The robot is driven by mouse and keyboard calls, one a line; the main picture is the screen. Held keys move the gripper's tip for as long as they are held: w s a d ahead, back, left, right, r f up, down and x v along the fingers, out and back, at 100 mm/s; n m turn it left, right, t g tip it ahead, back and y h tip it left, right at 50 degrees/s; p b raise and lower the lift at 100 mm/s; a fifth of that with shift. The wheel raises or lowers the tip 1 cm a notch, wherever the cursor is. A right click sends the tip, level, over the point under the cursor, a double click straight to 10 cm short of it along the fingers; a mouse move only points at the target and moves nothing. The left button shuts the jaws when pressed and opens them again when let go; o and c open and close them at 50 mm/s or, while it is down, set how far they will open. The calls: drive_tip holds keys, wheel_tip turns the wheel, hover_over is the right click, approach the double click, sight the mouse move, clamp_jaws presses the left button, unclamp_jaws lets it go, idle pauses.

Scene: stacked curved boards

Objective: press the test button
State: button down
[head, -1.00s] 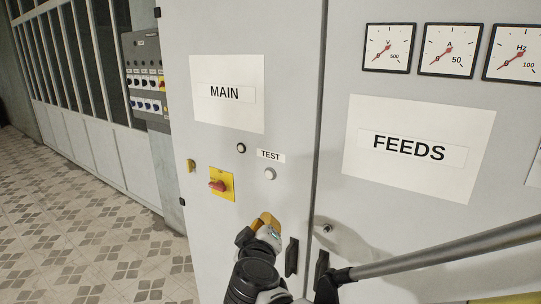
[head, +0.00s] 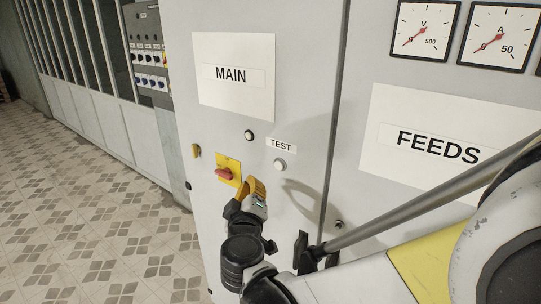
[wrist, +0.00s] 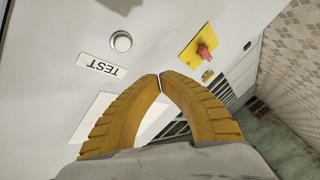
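The test button (head: 280,165) is a round, pale button on the grey MAIN cabinet door, just below the TEST label (head: 281,145). In the wrist view the button (wrist: 121,41) sits upper left of my fingertips, beside the upside-down TEST label (wrist: 101,67). My gripper (head: 256,190) has yellow fingers and is in front of the door, below and left of the button, apart from it. In the wrist view my gripper (wrist: 160,80) has its two fingertips together with nothing between them.
A red rotary switch on a yellow plate (head: 236,168) is close to the left of my gripper. A small dark button (head: 249,135) is above it. Door handles (head: 301,250) stick out at lower right. Meters (head: 425,28) are at upper right. Tiled floor (head: 90,200) is open at left.

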sight(271, 163)
drive_tip(key=shift+w+d, duration=0.8)
drive_tip(key=shift+w, duration=0.2)
drive_tip(key=shift+w+d, duration=0.75)
drive_tip(key=shift+w, duration=0.3)
drive_tip(key=shift+w+d, duration=0.8)
drive_tip(key=shift+w, duration=0.2)
drive_tip(key=shift+w+d, duration=0.25)
drive_tip(key=shift+w, duration=0.05)
drive_tip(key=shift+w+d, duration=0.3)
drive_tip(key=shift+w, duration=0.1)
drive_tip(key=shift+s+a+b, duration=0.3)
drive_tip(key=shift+s+a, duration=0.25)
drive_tip(key=shift+s, duration=0.15)
drive_tip(key=s+a, duration=0.1)
drive_tip(key=s, duration=0.1)
drive_tip(key=s+a, duration=0.2)
idle(0.6)
